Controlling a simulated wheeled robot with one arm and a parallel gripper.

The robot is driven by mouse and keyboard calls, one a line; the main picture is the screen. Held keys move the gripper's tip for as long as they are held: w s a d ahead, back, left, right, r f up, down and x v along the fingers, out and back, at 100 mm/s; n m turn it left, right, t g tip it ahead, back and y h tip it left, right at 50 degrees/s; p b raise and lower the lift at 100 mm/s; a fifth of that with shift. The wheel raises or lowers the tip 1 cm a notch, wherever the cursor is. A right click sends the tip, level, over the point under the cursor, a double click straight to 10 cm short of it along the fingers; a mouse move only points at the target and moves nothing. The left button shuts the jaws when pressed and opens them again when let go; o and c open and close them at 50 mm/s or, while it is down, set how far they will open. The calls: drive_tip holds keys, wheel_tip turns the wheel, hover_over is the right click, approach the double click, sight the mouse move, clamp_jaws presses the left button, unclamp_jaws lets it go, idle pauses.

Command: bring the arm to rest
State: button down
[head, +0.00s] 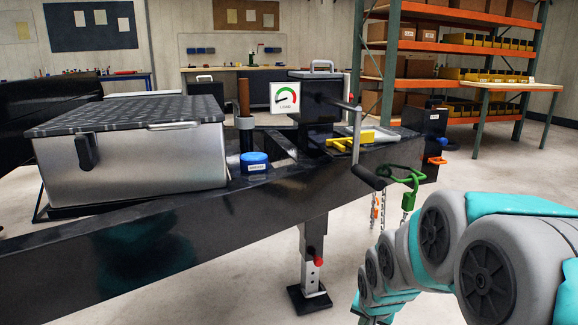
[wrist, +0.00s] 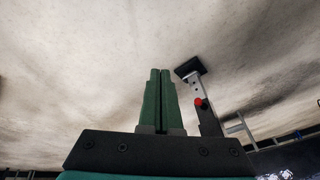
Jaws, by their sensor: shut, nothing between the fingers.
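My arm stretches from the right edge of the head view, with grey joints and teal covers, down toward the bottom middle beside the trailer frame. My gripper (wrist: 160,72) shows in the wrist view with its two green fingers together and nothing between them. In the head view the fingers cannot be made out. The jack leg (head: 312,250) of the trailer, with a red knob and a black foot, stands left of the arm. The leg also shows in the wrist view (wrist: 192,80), right of the fingers and apart from them.
A green hook (head: 400,180) and chains hang near my arm. Orange shelving (head: 455,42) stands behind.

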drive_tip(key=s+a+r+n+g+p, duration=0.1)
drive_tip(key=s+r+n+g, duration=0.1)
drive_tip(key=s, duration=1.2)
drive_tip(key=s+a+r+n+g+p, duration=0.1)
drive_tip(key=s+r, duration=0.6)
drive_tip(key=s, duration=0.8)
drive_tip(key=n+g+p, duration=0.1)
drive_tip(key=n+g, duration=0.1)
drive_tip(key=g, duration=0.1)
drive_tip(key=shift+s, duration=0.3)
